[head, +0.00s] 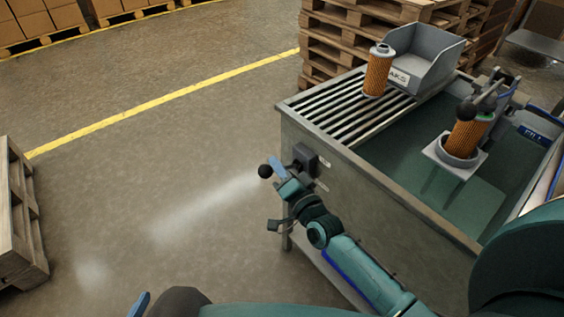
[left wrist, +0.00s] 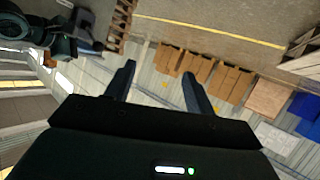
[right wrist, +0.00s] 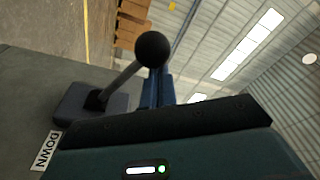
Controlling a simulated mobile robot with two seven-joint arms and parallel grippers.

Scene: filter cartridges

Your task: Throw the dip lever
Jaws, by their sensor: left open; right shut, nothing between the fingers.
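The dip lever has a black ball knob (head: 265,171) and a dark housing (head: 305,158) on the tank's near-left wall. In the right wrist view its grey rod (right wrist: 124,78) runs from the housing up to the knob (right wrist: 152,49). A DOWN label (right wrist: 46,149) sits beside the housing. My right gripper (head: 278,166) is shut and empty, its blue fingers right beside the knob; whether they touch it I cannot tell. In the head view the gripper hides most of the rod. My left gripper (left wrist: 161,80) is open and empty, away from the lever.
The tank (head: 400,188) holds greenish liquid. An orange cartridge (head: 467,137) stands in a holder (head: 440,156) there. Another cartridge (head: 377,76) stands on the slatted rack (head: 340,108) by a grey bin (head: 428,62). Floor left of the tank is clear; a pallet (head: 20,225) stands far left.

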